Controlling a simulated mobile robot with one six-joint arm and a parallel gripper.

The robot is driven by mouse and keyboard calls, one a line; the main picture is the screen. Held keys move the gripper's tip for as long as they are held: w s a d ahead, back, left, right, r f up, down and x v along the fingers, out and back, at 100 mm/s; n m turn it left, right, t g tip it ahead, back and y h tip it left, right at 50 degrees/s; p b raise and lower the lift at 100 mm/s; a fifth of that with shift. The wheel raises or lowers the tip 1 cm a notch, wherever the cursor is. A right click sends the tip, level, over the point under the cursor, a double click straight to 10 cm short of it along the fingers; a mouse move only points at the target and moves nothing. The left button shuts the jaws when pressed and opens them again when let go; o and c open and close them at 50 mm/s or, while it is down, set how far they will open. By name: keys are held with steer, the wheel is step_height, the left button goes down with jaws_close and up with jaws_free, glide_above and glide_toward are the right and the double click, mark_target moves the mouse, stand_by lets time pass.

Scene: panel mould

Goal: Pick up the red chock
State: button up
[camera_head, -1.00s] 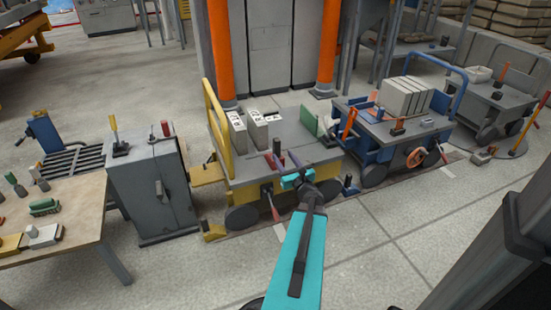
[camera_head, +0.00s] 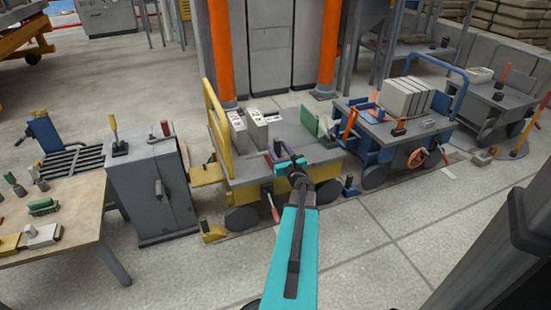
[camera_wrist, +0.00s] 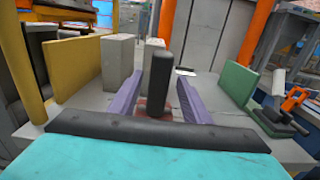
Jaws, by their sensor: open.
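My gripper (camera_head: 284,151) reaches over the deck of the yellow cart (camera_head: 245,168). In the wrist view its two purple fingers (camera_wrist: 160,78) are open, one on each side of a dark upright handle (camera_wrist: 160,88). A small reddish part (camera_wrist: 146,109) shows low beside this handle, between the fingers; it appears to be the red chock's body, mostly hidden by the handle and my gripper's dark front edge. I cannot tell whether the fingers touch the handle. In the head view my gripper hides this spot.
Two grey blocks (camera_head: 257,133) stand behind on the deck, and a green plate (camera_head: 309,121) stands at its right. A yellow rail (camera_head: 217,122) edges the left. A blue cart (camera_head: 370,146) with grey slabs stands to the right, and a grey cabinet (camera_head: 150,195) to the left.

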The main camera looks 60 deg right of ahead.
steer(key=shift+b+x, duration=0.75)
steer(key=shift+x, duration=1.85)
steer(key=shift+w+a+r, duration=0.1)
steer(key=shift+a+r, duration=0.05)
jaws_close()
